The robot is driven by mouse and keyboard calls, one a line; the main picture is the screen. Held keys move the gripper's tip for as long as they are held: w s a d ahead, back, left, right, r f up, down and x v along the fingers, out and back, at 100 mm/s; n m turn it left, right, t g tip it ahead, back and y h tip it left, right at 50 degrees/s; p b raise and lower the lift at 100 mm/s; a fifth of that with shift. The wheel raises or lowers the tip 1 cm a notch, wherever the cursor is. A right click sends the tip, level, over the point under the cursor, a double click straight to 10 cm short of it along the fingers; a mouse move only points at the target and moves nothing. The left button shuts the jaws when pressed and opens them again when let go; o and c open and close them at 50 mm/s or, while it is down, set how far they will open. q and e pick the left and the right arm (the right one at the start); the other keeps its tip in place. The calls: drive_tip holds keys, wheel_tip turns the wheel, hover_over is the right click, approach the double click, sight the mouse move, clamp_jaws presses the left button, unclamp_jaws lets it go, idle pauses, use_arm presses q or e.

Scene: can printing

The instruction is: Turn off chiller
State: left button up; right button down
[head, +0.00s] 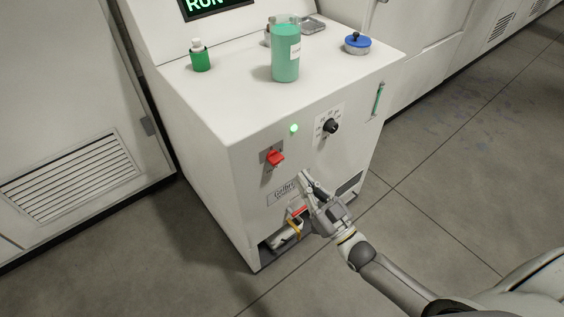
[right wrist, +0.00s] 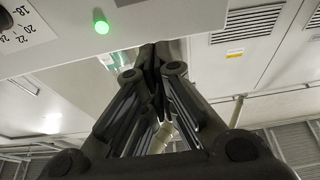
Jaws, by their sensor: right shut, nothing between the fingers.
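The chiller (head: 192,109) is a white cabinet with a display at its top reading "RUN" in green. Its front panel carries a red switch (head: 275,158), a lit green lamp (head: 294,128) and a black dial (head: 331,126). My right gripper (head: 305,178) is in front of the panel, below the dial and to the lower right of the red switch, apart from the switch. It is shut and empty. In the right wrist view its fingers (right wrist: 155,62) meet, with the green lamp (right wrist: 101,27) above them. The red switch is not in that view. My left gripper is not in view.
A green-filled bottle (head: 285,55), a small green bottle (head: 200,58), and a blue-lidded dish (head: 357,43) stand on the chiller's top. A low opening (head: 287,237) with a red-and-yellow part lies below the panel. The grey floor (head: 430,220) at right is clear.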

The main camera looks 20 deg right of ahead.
wheel_tip(320, 180, up, 3)
drive_tip(key=b, duration=0.1)
hover_over(280, 162)
drive_tip(key=s, duration=0.2)
drive_tip(key=shift+a+r, duration=0.15)
drive_tip(key=shift+a, duration=0.15)
drive_tip(key=f+b, duration=0.2)
drive_tip(key=shift+s+f, duration=0.2)
drive_tip(key=shift+f, duration=0.2)
drive_tip(key=shift+f+b, duration=0.65)
drive_tip(key=shift+b, duration=0.2)
drive_tip(key=shift+a+n, duration=0.1)
drive_tip(key=shift+n, duration=0.2)
